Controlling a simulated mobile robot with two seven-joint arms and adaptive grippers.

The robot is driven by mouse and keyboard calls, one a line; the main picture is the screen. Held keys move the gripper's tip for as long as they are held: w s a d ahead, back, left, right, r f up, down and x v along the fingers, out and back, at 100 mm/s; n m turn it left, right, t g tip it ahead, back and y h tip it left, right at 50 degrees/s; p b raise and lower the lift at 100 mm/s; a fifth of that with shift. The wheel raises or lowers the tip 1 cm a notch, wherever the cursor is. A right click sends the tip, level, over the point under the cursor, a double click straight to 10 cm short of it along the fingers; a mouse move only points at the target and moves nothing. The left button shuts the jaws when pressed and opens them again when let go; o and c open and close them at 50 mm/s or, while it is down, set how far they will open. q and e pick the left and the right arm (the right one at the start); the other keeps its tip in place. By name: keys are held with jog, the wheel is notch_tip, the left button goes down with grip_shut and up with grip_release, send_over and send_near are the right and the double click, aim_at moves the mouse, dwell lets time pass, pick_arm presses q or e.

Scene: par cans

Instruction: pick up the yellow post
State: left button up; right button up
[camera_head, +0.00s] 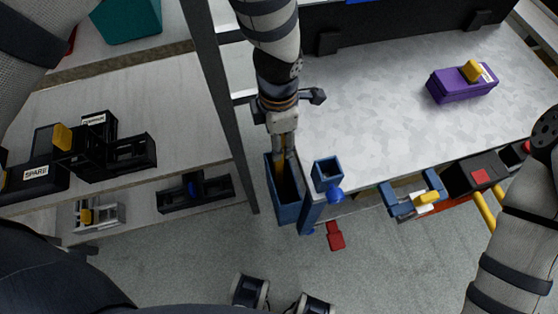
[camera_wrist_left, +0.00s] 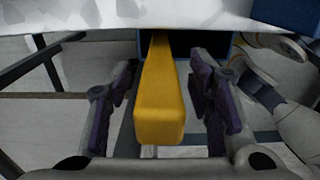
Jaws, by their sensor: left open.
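The yellow post (camera_wrist_left: 160,98) is a long square-ended bar. In the left wrist view it runs between the two fingers of my left gripper (camera_wrist_left: 162,108), with a visible gap to each finger. In the head view my left gripper (camera_head: 284,148) points down over a narrow blue bin (camera_head: 288,213) at the bench's left end. Only a small strip of the yellow post (camera_head: 281,160) shows there, at the fingers. The gripper is open. The post's far end is hidden in the dark bin opening. My right gripper is out of view.
A bench (camera_head: 370,110) lies right of the bin, with a small blue holder (camera_head: 327,173) at its edge. A purple box (camera_head: 462,83) with a yellow piece is farther back. A dark upright (camera_head: 222,100) and shelves with black bins (camera_head: 130,152) stand left.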

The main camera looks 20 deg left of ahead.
pick_arm(q)
jog(key=shift+r, duration=0.1)
jog(key=shift+c, duration=0.2)
grip_shut()
